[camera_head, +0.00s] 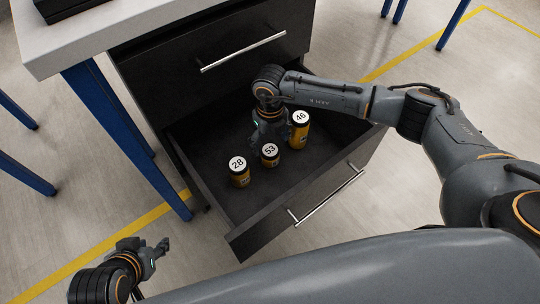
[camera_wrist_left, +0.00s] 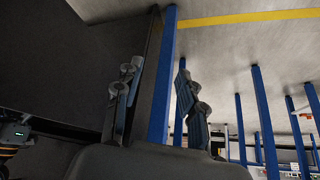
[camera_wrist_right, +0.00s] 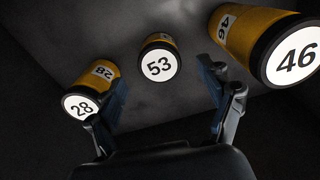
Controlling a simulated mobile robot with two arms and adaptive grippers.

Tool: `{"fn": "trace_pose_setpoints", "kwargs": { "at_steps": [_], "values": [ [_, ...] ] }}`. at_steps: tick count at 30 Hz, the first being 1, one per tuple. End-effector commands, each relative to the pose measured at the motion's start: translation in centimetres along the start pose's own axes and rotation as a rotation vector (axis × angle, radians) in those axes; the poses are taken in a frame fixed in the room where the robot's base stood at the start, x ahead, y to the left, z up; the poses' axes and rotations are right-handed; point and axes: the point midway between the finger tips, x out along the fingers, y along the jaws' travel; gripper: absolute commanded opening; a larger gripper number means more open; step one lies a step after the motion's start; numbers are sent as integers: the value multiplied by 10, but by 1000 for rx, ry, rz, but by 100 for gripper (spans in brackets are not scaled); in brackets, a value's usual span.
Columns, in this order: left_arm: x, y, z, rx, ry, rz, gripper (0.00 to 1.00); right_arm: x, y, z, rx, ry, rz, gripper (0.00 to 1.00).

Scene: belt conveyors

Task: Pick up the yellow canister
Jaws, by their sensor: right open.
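Three yellow canisters with black tops and white number labels stand in an open drawer: canister 28 (camera_head: 239,172), canister 53 (camera_head: 270,155) and canister 46 (camera_head: 299,130). In the right wrist view, canister 53 (camera_wrist_right: 159,58) lies ahead between the fingers, canister 28 (camera_wrist_right: 92,92) is by the left finger, and canister 46 (camera_wrist_right: 262,42) is large at the right. My right gripper (camera_wrist_right: 165,100) is open and empty; in the head view it is inside the drawer, behind canister 53. My left gripper (camera_wrist_left: 158,92) is open and empty, outside the drawer, at the lower left of the head view.
The open black drawer (camera_head: 330,196) has a silver handle on its front, and a closed drawer (camera_head: 215,50) sits above it. A white tabletop (camera_head: 85,45) with blue legs stands at the left.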

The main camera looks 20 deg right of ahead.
Motion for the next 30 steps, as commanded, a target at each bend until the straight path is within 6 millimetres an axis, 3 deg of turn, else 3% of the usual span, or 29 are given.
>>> {"fn": "trace_pose_setpoints", "kwargs": {
  "at_steps": [5,15,20,26,27,30],
  "values": [
    [4,2,-13,2,63,4,40,10,0,0,-1,0,1,80],
    [4,10,-74,8,353,19,40,48,1,0,0,1,1,80],
    [0,11,-86,9,411,23,40,54,1,1,-1,-1,1,80],
    [0,11,-87,9,414,23,40,54,1,1,-1,-1,1,80],
    [0,11,-87,9,414,23,40,54,1,1,-1,-1,1,78],
    [0,11,-87,9,414,23,40,54,1,1,-1,-1,1,58]
  ]
}}
